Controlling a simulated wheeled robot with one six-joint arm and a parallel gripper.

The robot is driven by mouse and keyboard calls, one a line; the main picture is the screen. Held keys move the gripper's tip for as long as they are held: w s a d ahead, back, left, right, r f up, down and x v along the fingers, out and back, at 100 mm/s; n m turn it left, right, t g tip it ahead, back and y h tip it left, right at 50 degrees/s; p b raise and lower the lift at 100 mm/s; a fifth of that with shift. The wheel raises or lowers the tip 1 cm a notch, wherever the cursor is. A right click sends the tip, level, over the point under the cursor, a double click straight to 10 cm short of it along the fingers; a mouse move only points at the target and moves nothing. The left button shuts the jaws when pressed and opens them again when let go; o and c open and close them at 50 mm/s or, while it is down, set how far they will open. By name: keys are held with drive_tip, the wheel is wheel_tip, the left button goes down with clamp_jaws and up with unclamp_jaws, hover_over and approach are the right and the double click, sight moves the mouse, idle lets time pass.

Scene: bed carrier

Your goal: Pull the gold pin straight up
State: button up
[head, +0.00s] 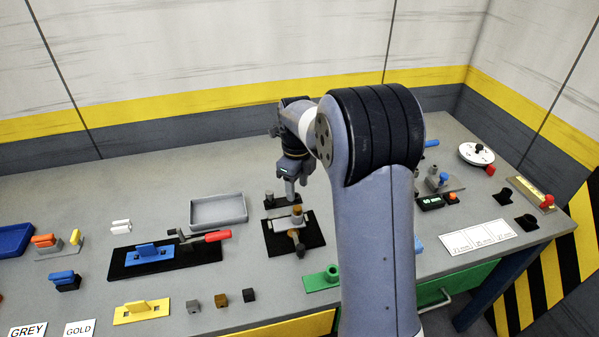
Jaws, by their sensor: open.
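A small fixture on a black base plate (283,246) stands on the bench in the middle of the head view. A small gold-brown upright piece (297,211) on it looks like the gold pin. My gripper (291,196) points down just above the back of the fixture. It is open, close to the gold-brown piece. The view is too small to tell whether the fingers are around or behind it.
A grey tray (218,222) stands behind left. A red-handled clamp (217,236) and a blue-handled plate (146,250) lie left. A green block (322,279) is at the front right. Several small cubes and a yellow plate (141,312) lie near the front edge. My arm hides part of the bench.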

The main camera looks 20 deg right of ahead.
sight(297, 208)
wheel_tip(297, 208, down, 8)
drive_tip(key=shift+r+p, duration=0.2)
drive_tip(key=shift+p, duration=0.2)
clamp_jaws()
idle(0.7)
